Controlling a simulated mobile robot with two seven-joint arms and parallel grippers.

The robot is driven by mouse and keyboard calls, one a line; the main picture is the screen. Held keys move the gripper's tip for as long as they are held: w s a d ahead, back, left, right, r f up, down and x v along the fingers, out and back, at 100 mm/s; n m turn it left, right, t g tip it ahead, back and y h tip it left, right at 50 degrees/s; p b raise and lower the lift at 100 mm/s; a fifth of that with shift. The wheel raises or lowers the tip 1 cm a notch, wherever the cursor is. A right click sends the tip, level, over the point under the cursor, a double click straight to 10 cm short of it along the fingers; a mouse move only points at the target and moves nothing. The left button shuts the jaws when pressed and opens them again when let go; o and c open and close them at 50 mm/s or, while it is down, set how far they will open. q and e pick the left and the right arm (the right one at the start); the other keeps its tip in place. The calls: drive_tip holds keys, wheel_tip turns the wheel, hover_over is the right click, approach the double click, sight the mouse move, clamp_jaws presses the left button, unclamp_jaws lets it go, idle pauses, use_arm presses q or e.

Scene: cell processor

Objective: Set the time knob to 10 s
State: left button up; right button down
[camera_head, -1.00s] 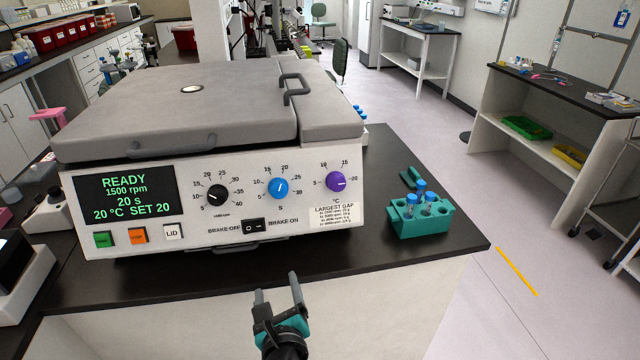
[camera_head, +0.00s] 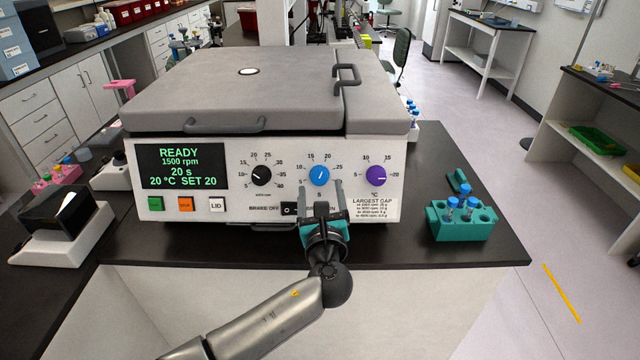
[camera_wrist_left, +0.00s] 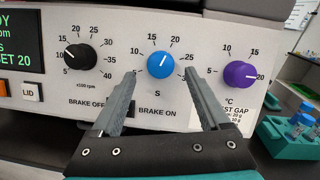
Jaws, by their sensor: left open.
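The time knob is the blue one (camera_head: 319,176), marked S, in the middle of the centrifuge panel. It also shows in the left wrist view (camera_wrist_left: 161,65), with its white pointer tilted a little right of straight up, toward the 20 mark. The display (camera_head: 181,166) reads READY, 1500 rpm, 20 s, 20 °C SET 20. My left gripper (camera_head: 321,184) is open, with its fingers pointing at the panel just below the blue knob. In the left wrist view the two fingertips (camera_wrist_left: 161,70) lie to either side of the knob, apart from it. My right gripper is not in view.
A black speed knob (camera_head: 262,176) is left of the blue knob and a purple temperature knob (camera_head: 376,176) is right of it. The brake switch (camera_head: 289,209) is partly beside my gripper. A teal tube rack (camera_head: 460,226) stands on the counter at right.

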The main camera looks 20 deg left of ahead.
sight(320, 180)
use_arm(q)
drive_tip(key=shift+x, duration=1.6)
drive_tip(key=shift+c, duration=0.2)
clamp_jaws()
